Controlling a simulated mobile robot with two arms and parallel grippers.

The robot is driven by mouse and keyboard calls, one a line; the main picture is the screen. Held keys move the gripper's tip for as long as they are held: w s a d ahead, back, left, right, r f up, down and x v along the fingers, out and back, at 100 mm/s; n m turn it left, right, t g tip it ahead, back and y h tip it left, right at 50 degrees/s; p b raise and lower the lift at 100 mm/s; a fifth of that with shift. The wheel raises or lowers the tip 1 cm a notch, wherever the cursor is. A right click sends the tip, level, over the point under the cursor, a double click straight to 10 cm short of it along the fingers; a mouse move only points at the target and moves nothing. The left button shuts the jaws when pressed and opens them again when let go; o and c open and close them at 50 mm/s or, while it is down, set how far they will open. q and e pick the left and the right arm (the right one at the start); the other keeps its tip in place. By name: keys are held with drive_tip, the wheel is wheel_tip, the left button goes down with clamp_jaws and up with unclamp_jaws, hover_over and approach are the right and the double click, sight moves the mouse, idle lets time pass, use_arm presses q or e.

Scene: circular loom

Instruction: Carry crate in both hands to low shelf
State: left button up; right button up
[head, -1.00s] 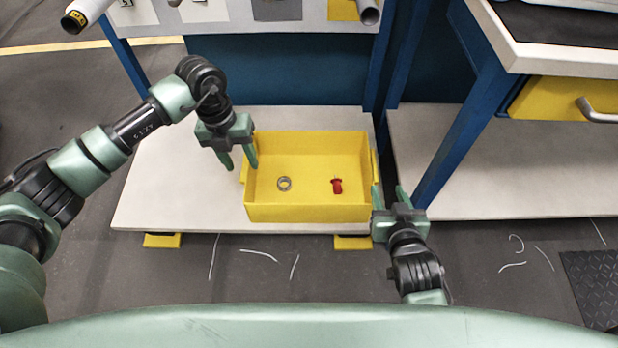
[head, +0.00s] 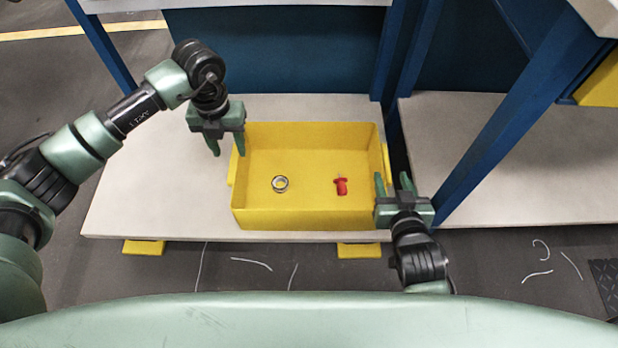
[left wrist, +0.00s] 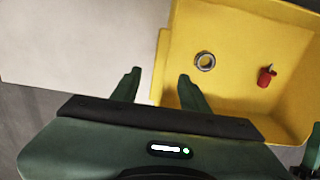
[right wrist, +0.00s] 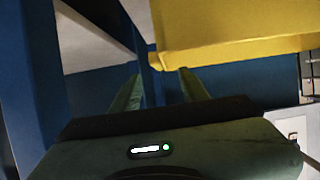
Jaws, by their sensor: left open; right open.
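The yellow crate (head: 310,215) sits upright on the pale low shelf (head: 130,205), near its front edge. It holds a metal ring (head: 280,184) and a red part (head: 341,186). My left gripper (head: 228,146) is open at the crate's left side; in the left wrist view its fingers (left wrist: 158,82) lie on either side of the left wall. My right gripper (head: 393,182) is open at the crate's front right corner. In the right wrist view the crate's yellow side (right wrist: 230,35) is just beyond the fingers (right wrist: 160,82); contact cannot be told.
Blue posts (head: 500,140) stand right of the crate, close to my right gripper. A second pale shelf (head: 540,190) lies beyond them. A blue panel (head: 270,50) closes the back. The shelf left of the crate is bare.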

sight(234, 161)
use_arm(q)
drive_tip(key=shift+f, duration=3.9)
use_arm(e)
drive_tip(key=shift+x, duration=3.9)
use_arm(q)
clamp_jaws()
use_arm(e)
clamp_jaws()
use_arm(q)
drive_tip(key=shift+r, duration=0.1)
